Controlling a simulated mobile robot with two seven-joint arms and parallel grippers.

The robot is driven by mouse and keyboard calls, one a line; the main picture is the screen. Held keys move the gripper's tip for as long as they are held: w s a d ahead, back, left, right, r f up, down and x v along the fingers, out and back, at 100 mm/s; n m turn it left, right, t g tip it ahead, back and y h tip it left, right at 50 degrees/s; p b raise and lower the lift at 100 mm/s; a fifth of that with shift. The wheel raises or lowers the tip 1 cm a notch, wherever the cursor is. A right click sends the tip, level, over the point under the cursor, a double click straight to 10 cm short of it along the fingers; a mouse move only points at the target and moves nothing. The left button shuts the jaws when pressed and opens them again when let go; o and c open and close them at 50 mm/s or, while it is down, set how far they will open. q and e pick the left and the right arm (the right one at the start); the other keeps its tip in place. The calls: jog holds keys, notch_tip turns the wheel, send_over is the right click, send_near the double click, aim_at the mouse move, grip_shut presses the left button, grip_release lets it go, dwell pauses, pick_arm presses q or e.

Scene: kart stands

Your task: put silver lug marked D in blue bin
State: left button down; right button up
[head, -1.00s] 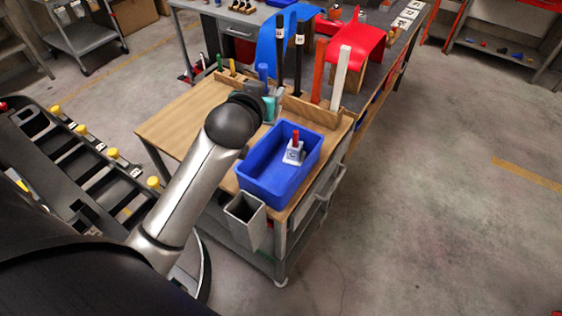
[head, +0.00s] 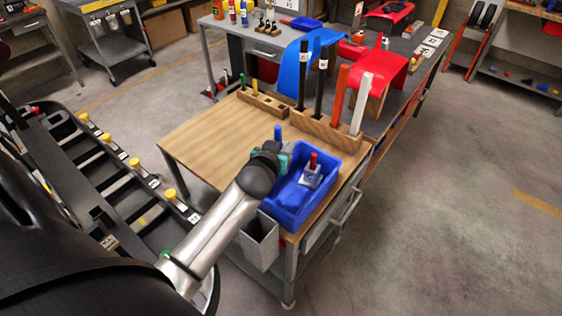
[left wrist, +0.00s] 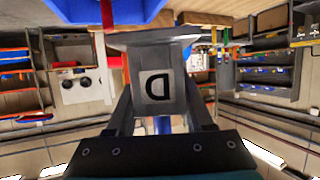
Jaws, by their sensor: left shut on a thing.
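The silver lug marked D (left wrist: 155,60) fills the middle of the left wrist view, its D label upside down there. My left gripper (left wrist: 160,108) is shut on it, one finger on each side. In the head view my left gripper (head: 284,155) is at the left rear edge of the blue bin (head: 285,212), with a blue peg (head: 278,133) standing up beside it. The rest of the lug is mostly hidden there. The bin also shows at the top of the left wrist view (left wrist: 75,8). Another silver lug with a red peg (head: 312,175) stands inside the bin. My right gripper is not in view.
The bin stands on a wooden-topped cart (head: 212,137), whose left part is clear. A grey open box (head: 260,242) hangs at the cart's front. Behind the bin, a wooden rack (head: 325,130) holds tall black, red and white bars.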

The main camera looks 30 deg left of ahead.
pick_arm(q)
jog(key=shift+w+f+b, duration=0.1)
jog(key=shift+f+b, duration=0.5)
jog(key=shift+f, duration=1.95)
jog(key=shift+f, duration=0.1)
jog(key=shift+f+b, duration=0.45)
jog(key=shift+f, duration=0.05)
jog(key=shift+c, duration=1.4)
grip_release()
jog(key=shift+r+p, duration=0.6)
jog(key=shift+r, duration=0.1)
jog(key=p+v, duration=0.1)
jog(key=v, duration=1.1)
jog(key=shift+f, duration=0.15)
